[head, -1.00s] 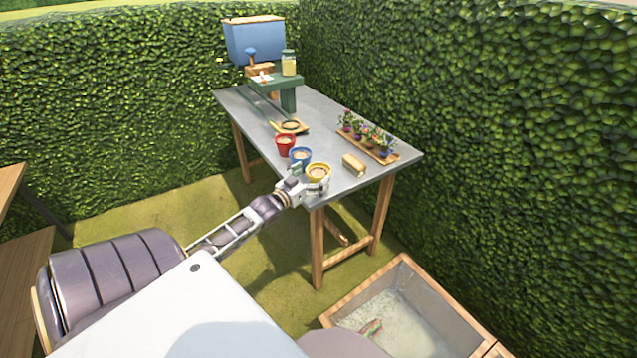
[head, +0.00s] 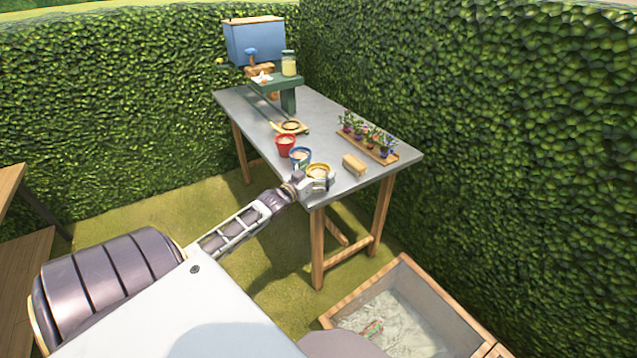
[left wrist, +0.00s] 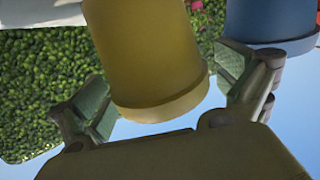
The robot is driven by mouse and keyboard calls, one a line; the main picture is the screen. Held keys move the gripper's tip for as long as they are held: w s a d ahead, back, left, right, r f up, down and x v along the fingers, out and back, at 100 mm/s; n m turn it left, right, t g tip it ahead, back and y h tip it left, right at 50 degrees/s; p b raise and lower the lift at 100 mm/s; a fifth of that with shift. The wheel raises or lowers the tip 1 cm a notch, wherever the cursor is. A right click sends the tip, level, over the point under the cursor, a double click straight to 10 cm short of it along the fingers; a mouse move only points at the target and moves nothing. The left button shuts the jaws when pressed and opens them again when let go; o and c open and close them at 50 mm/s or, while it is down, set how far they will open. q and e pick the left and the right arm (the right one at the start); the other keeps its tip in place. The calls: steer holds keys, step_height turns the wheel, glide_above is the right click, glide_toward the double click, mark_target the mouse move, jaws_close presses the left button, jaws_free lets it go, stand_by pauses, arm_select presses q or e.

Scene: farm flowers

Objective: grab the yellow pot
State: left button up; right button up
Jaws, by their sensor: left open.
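The yellow pot (head: 318,171) stands near the front corner of the grey table, to the right of a blue pot (head: 300,158) and a red pot (head: 286,144). My left gripper (head: 318,184) is at the yellow pot's near side and hides its lower part in the head view. In the left wrist view the yellow pot (left wrist: 148,50) is large and lies between the two spread fingers of the open gripper (left wrist: 165,103). The blue pot (left wrist: 270,22) is close beside the right-hand finger there. I do not see my right gripper.
The grey table (head: 345,140) also holds a small wooden block (head: 355,164), a wooden tray (head: 350,144) of flowers and a green stand (head: 288,98) with a jar (head: 289,63). A hedge is behind. A wooden sandbox (head: 400,280) is on the ground in front.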

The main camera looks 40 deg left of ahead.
arm_select(q)
steer(key=c, duration=1.6)
steer(key=shift+r, duration=0.15)
steer(key=shift+r, duration=0.5)
step_height(320, 180, up, 9)
steer(key=shift+f+p, duration=0.1)
steer(key=shift+p, duration=0.5)
arm_select(e)
steer(key=s+d, duration=0.1)
steer(key=s, duration=0.1)
steer(key=shift+s+d, duration=0.3)
steer(key=shift+d, duration=0.1)
steer(key=shift+w+a, duration=0.1)
steer(key=shift+w, duration=0.05)
